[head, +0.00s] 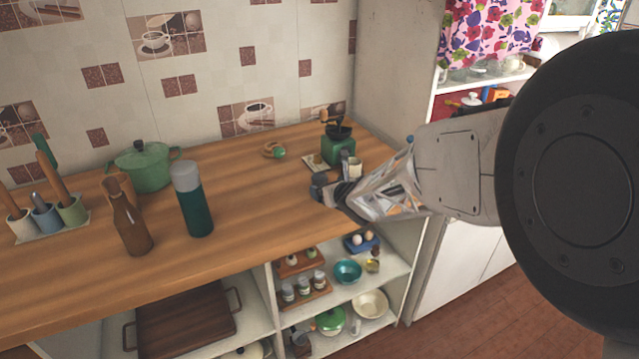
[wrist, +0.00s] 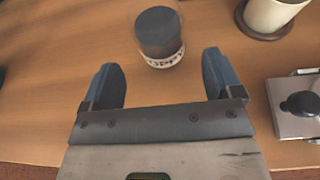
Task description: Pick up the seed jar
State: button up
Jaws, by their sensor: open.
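The seed jar (wrist: 160,58) shows in the wrist view as a short jar with a dark round lid and a pale lettered label. It stands upright on the wooden counter, just beyond and between my fingertips, apart from both. In the head view the jar (head: 318,186) is a small dark shape near the counter's front edge, beside my gripper (head: 342,192). In the wrist view my gripper (wrist: 163,72) is open and empty, its two blue-grey fingers spread wide. Part of the jar's front is hard to make out in the head view.
Right of the jar in the wrist view are a pale cup (wrist: 270,14) on a dark round base and a light box with a black knob (wrist: 299,104). A green grinder (head: 338,148) stands behind. Left are a flask (head: 193,208), brown bottle (head: 130,228) and green pot (head: 145,172).

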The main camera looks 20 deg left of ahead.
aim_at(324, 175)
jog(key=shift+w+a, duration=0.1)
dwell(0.3)
jog(key=shift+x, duration=2.45)
jog(key=shift+f, duration=0.1)
jog(key=shift+c, duration=0.3)
jog(key=c, duration=1)
jog(key=shift+r, duration=0.75)
notch_tip(324, 175, up, 2)
jog(key=shift+r, duration=0.15)
jog(key=s+d, duration=0.2)
jog(key=s, duration=0.2)
jog(key=s+d, duration=0.3)
jog(key=s, duration=0.2)
jog(key=s+d+r, duration=0.1)
jog(key=s+d, duration=0.2)
jog(key=s, duration=0.1)
jog(key=shift+s+d+r, duration=0.1)
jog(key=shift+s+d, duration=0.05)
jog(key=shift+s, duration=0.2)
